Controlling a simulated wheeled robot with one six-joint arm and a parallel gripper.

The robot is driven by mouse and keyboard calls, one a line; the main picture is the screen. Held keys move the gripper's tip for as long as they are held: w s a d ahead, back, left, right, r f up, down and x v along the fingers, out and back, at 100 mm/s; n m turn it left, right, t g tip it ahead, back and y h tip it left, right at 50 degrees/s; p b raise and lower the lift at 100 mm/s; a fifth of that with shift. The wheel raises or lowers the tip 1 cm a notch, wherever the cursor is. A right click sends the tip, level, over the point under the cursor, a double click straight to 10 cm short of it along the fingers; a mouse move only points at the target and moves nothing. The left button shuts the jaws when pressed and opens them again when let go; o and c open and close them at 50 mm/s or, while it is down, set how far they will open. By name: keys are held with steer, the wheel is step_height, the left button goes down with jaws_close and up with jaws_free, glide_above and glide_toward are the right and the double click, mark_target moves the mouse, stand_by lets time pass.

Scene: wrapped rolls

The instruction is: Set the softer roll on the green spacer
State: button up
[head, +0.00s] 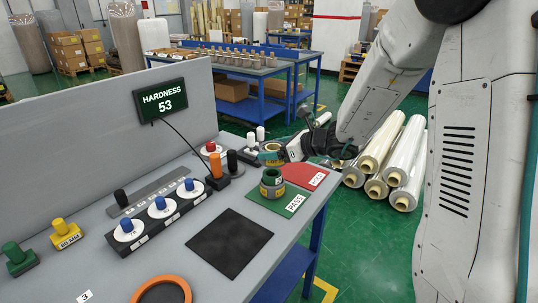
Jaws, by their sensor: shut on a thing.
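My gripper (271,158) is shut on a small wrapped roll (271,147) with a tan rim, above the far part of the bench. The fingers and wrist hide part of this roll. A second small roll (272,183) with a green band and tan rim stands upright on the green mat marked PASS (293,206), just nearer than my gripper. A green block with a knob (19,260) sits at the bench's left and may be the green spacer. A display (161,100) reads HARDNESS 53. I cannot tell which roll is softer by looks.
A yellow knobbed block (66,234) is beside the green one. Blue-knobbed dials (160,206), an orange-topped post (215,167) and a red mat (307,174) occupy the bench (185,258). A black square mat (230,243) is bare. Large wrapped rolls (400,160) lie on the floor.

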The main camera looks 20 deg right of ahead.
steer(key=shift+a+f, duration=0.15)
steer(key=shift+f, duration=0.7)
steer(key=shift+a+f, duration=0.15)
steer(key=shift+f, duration=0.7)
steer(key=shift+f, duration=0.1)
steer(key=shift+f, duration=0.15)
steer(key=o, duration=1.1)
steer(key=shift+f, duration=0.1)
steer(key=shift+o, duration=0.2)
